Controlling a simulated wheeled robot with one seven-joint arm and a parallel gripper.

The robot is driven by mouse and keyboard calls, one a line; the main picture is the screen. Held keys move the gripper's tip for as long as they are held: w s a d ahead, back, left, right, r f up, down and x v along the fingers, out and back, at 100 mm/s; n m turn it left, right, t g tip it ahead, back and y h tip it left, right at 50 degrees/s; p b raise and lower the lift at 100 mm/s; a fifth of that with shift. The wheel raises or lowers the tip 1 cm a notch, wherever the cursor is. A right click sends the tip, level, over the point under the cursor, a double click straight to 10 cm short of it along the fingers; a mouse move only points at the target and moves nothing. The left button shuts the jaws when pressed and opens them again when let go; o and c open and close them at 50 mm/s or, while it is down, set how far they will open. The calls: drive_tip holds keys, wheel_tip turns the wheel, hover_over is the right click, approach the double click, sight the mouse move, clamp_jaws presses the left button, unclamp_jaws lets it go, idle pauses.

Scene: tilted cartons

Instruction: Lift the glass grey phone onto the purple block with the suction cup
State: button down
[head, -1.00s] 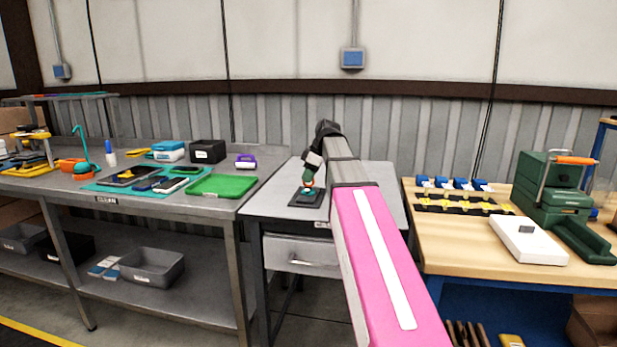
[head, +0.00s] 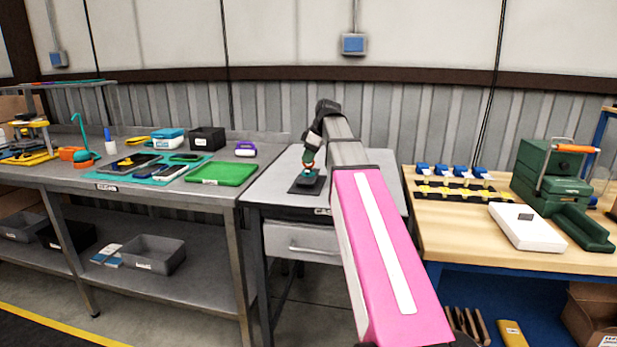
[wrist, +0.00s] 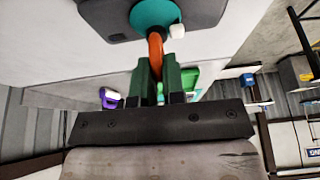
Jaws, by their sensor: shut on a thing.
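My gripper (head: 309,160) is above the small grey table. In the wrist view its green fingers (wrist: 162,84) are shut on the orange handle of the suction cup (wrist: 157,45). The teal cup base (wrist: 152,14) is against a dark grey slab that looks like the phone (wrist: 205,12), with a small white piece beside the cup. In the head view the phone (head: 299,187) shows as a dark slab under the cup; whether it touches the tabletop I cannot tell. The purple block (head: 245,149) stands on the left bench, near its back right corner.
The grey table (head: 265,189) is otherwise mostly clear. A green tray (head: 222,172) and a black box (head: 207,138) sit on the left bench near the purple block. The wooden bench (head: 455,235) at right holds a white box and a green machine.

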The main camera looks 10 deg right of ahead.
drive_tip(key=shift+r, duration=1.8)
drive_tip(key=shift+s, duration=0.1)
